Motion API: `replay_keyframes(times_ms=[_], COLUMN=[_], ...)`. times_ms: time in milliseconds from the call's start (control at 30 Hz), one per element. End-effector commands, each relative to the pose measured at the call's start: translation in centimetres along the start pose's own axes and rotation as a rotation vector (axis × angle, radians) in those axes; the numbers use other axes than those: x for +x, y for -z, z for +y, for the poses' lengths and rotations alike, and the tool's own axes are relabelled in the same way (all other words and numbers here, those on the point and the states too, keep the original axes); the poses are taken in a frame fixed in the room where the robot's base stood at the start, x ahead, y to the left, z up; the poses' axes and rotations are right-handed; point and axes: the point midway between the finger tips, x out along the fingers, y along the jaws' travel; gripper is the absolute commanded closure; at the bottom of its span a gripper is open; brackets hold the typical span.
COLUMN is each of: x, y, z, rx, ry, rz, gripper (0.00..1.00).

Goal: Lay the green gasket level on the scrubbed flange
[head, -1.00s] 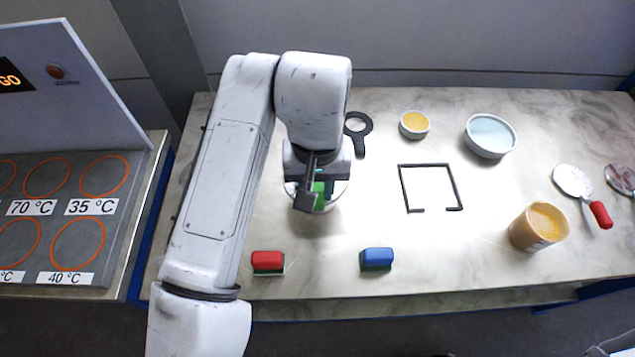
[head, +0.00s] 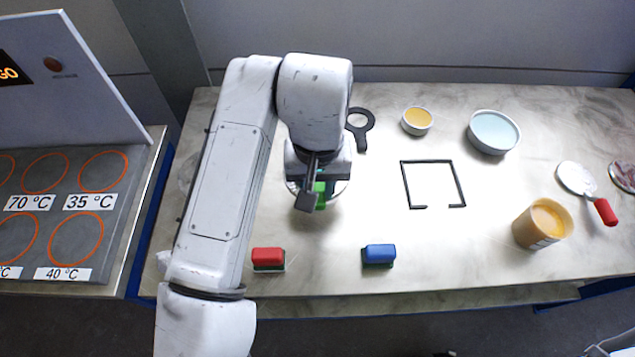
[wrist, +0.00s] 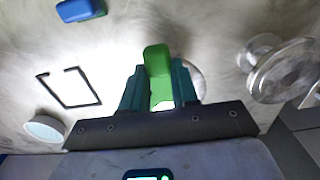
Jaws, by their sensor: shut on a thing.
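My gripper (head: 318,190) is shut on a green piece (head: 321,196), which shows between the teal fingers in the wrist view (wrist: 157,62). It looks block-like; I cannot make out a ring, so I cannot confirm it is the gasket. A pale round rim (head: 342,189) shows below my gripper, partly hidden by it. A pale disc edge also shows behind the right finger in the wrist view (wrist: 197,80). I cannot tell whether the green piece touches it. A glassy flanged vessel (wrist: 283,70) stands at the right of the wrist view; my arm hides it in the head view.
A red block (head: 268,257) and a blue block (head: 379,253) lie near the front edge. A black open frame (head: 405,185), dark ring-ended tool (head: 361,128), yellow bowl (head: 417,121), pale blue bowl (head: 493,132), tan jar (head: 541,224) and red-handled tool (head: 606,211) stand around.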

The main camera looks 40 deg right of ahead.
Motion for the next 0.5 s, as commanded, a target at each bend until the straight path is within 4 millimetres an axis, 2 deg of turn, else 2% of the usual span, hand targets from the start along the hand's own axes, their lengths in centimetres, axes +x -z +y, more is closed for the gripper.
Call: replay_keyframes(times_ms=[500], x=[1.04], y=[-0.02], z=[0.01], rx=[0.000], ry=[0.000], rz=[0.000], gripper=[1.00])
